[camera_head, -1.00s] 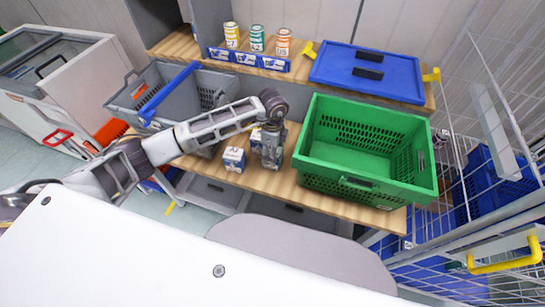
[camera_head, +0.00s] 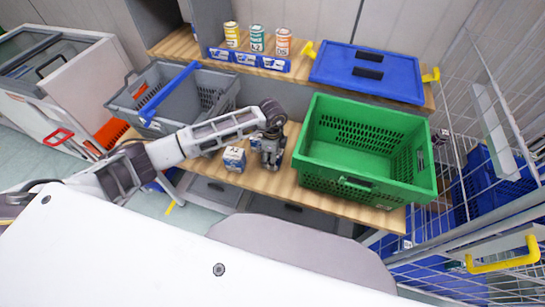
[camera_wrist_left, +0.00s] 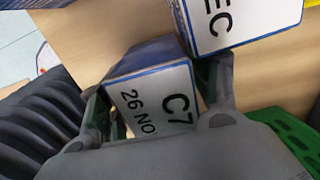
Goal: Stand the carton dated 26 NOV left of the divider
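The carton reading "C7 26 NO" (camera_wrist_left: 152,98), white with a blue edge, lies between the fingers of my left gripper (camera_wrist_left: 158,108) in the left wrist view. The fingers are spread on either side of it; whether they press on it is unclear. In the head view the left gripper (camera_head: 269,155) points down at the wooden counter and largely hides this carton. A second carton ending in "EC" (camera_wrist_left: 240,20) is close by in the wrist view. A blue-and-white carton (camera_head: 234,158) stands left of the gripper. The blue divider (camera_head: 168,92) crosses the grey crate (camera_head: 125,103). My right gripper is not visible.
A green crate (camera_head: 370,187) stands just right of the left gripper. A blue lid (camera_head: 368,72) lies on the back shelf. Wire mesh borders the right.

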